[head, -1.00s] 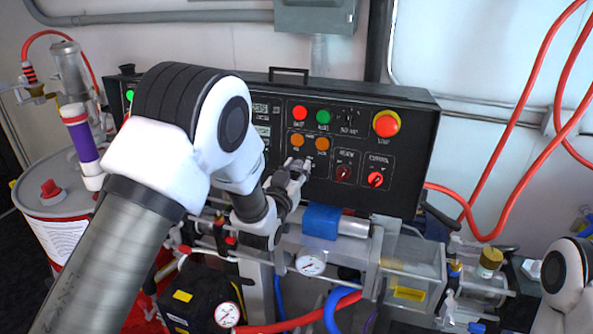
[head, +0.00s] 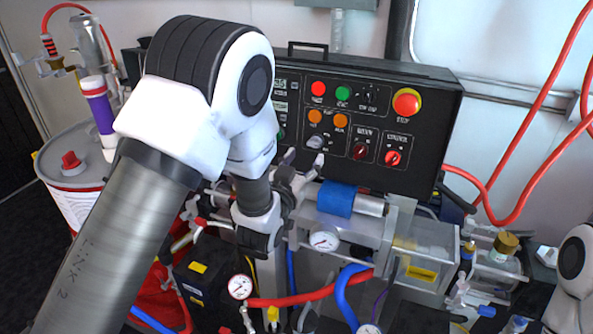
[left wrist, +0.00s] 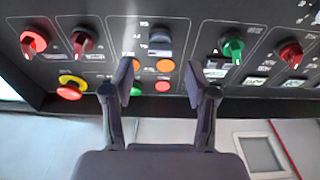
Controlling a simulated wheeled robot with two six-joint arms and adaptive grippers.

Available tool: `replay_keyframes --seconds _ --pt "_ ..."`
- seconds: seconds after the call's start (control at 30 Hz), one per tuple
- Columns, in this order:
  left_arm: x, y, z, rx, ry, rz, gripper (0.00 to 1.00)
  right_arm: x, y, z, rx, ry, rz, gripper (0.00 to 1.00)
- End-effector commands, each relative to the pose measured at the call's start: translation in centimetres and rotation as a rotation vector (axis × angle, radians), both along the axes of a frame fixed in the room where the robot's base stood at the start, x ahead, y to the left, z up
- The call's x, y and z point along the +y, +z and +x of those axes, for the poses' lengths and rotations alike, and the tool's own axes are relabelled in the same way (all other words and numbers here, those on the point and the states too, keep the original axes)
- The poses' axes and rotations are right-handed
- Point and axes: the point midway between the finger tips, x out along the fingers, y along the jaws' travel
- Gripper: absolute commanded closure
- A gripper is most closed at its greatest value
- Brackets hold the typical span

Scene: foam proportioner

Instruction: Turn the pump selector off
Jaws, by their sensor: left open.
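The black control panel (head: 430,123) stands at the back. A grey selector knob (head: 315,138) sits below its orange buttons; it also shows in the left wrist view (left wrist: 160,40), upside down at the top centre. I cannot read its label or tell its exact setting. To its right are a dark red knob (head: 360,152) and a red knob (head: 393,158). My left gripper (head: 302,165) is open and empty, just below the grey knob and apart from it. In the left wrist view its fingers (left wrist: 157,70) are spread, with the knob beyond the gap between them.
A red emergency button (head: 407,102) is at the panel's upper right. A clear box and cylinder with a blue band (head: 337,198), gauges (head: 324,240) and red and blue hoses crowd the space below. A drum (head: 75,185) stands at left.

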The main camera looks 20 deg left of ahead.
Motion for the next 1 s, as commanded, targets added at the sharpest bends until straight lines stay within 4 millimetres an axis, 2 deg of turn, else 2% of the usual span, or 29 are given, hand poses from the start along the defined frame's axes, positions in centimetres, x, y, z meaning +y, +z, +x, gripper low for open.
replay_keyframes --seconds 0.1,0.2,0.3,0.77,0.87,0.97,1.0 --pt "0.1 -0.3 -3.0 0.003 0.0 0.002 0.43 0.0 0.0 0.0 0.0 0.0 0.0 0.6" --pt "0.2 -0.4 -4.7 0.003 0.0 0.0 0.43 0.0 0.0 0.0 0.0 0.0 0.0 0.6" --pt "0.2 -0.4 -5.6 0.001 0.0 0.001 0.43 0.0 0.0 0.0 0.0 0.0 0.0 0.6" --pt "0.2 -0.6 -5.7 0.004 0.0 0.0 0.43 0.0 0.0 0.0 0.0 0.0 0.0 0.6" --pt "0.4 -3.2 -6.1 0.053 0.006 -0.005 0.43 0.0 0.0 0.0 0.0 0.0 0.0 0.6" --pt "1.5 -9.2 -7.5 0.172 0.029 -0.023 0.43 0.0 0.0 0.0 0.0 0.0 0.0 0.6" --pt "2.1 -12.3 -8.6 0.242 0.042 -0.033 0.43 0.0 0.0 0.0 0.0 0.0 0.0 0.6"
